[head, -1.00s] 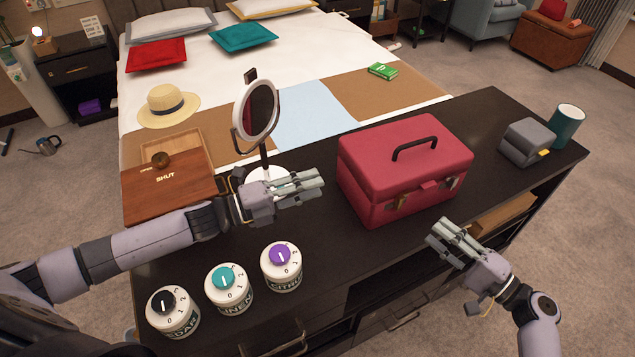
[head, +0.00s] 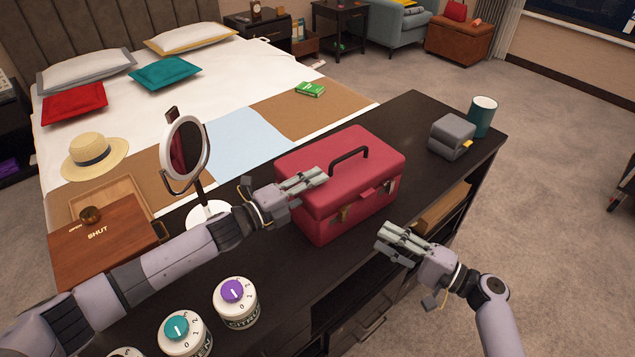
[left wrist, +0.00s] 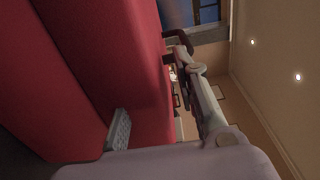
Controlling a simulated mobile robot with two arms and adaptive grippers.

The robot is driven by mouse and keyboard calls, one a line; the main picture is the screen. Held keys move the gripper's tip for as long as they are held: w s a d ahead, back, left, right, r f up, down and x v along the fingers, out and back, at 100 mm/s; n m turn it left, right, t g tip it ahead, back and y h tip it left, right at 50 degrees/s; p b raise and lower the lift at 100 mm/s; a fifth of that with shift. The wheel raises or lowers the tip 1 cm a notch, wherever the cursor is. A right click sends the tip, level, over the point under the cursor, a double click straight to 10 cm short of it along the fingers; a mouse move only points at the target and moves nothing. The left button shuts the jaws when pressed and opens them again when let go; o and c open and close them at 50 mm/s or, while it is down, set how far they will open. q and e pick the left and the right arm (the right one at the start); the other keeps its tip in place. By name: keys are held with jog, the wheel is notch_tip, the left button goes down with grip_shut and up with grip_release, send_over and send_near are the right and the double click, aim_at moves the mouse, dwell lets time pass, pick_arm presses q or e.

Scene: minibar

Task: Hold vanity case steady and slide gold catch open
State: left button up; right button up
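The red vanity case (head: 325,200) stands closed on the dark dresser, its black handle (head: 348,156) on the lid. Two gold catches show on its front, a left one (head: 345,214) and a right one (head: 392,186). My left gripper (head: 318,178) is at the case's left side, its fingers overlapping the case in the head view; contact is unclear. The left wrist view shows the red case wall (left wrist: 90,65) close up beside a grey finger pad (left wrist: 118,130). My right gripper (head: 385,240) is in front of the case, apart from it and below the catches. Both grippers' finger gaps are unclear.
A round mirror (head: 187,152) stands behind my left arm. Knobbed jars (head: 236,303) are at the front left. A grey box (head: 452,137) and teal cup (head: 482,116) stand right of the case. Bare dresser top (head: 415,120) lies behind it.

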pick_arm(q)
jog(key=shift+w+d, duration=0.4)
jog(key=shift+d, duration=0.05)
jog(key=shift+c, duration=0.4)
grip_shut()
dwell(0.5)
